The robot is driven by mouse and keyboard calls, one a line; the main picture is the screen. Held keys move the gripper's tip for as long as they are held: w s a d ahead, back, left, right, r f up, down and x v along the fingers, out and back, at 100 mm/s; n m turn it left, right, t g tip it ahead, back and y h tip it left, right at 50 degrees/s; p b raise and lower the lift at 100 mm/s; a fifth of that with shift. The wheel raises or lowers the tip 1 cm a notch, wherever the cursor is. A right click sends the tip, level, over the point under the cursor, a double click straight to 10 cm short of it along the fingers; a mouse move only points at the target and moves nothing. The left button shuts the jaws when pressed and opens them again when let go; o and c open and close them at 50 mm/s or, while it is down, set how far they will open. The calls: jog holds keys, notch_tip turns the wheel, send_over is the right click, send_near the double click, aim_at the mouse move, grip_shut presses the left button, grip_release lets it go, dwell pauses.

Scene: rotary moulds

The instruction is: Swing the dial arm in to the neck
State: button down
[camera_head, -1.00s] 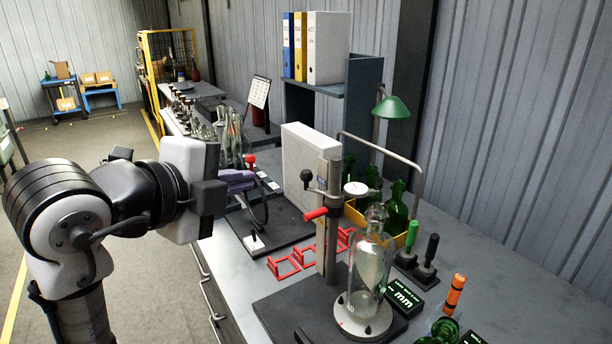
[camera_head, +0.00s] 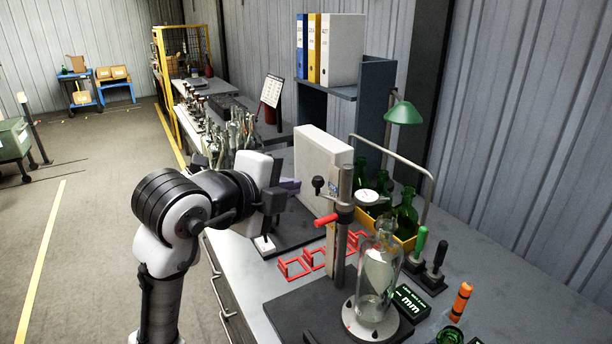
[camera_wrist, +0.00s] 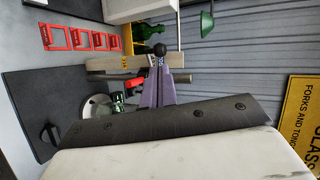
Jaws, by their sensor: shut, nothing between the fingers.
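A gauge stand with a grey upright post (camera_head: 342,240) stands on a dark plate (camera_head: 290,309). It carries a white-faced dial (camera_head: 367,196), a red handle (camera_head: 334,220) and a black ball knob (camera_head: 318,184). A clear glass bottle (camera_head: 378,272) stands upright on the round base. The dial appears up and left of the bottle's neck (camera_head: 390,232). My gripper (camera_head: 292,186) is left of the stand, mostly hidden by my wrist. In the wrist view, its purple fingers (camera_wrist: 160,88) are shut and empty, with the black knob (camera_wrist: 160,48) just past their tips; contact is unclear.
Red brackets (camera_head: 322,258) lie behind the stand. A white box (camera_head: 320,165) stands further back. Green bottles (camera_head: 405,212) in a yellow tray, two upright handled tools (camera_head: 428,258) and a mm display (camera_head: 411,301) are near the stand's right side.

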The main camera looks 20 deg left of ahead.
aim_at(315, 183)
jog(key=p+x, duration=0.1)
jog(key=x, duration=0.4)
jog(key=shift+w+d+f+p, duration=0.1)
jog(key=shift+w+f+p, duration=0.05)
jog(key=shift+w+p, duration=0.2)
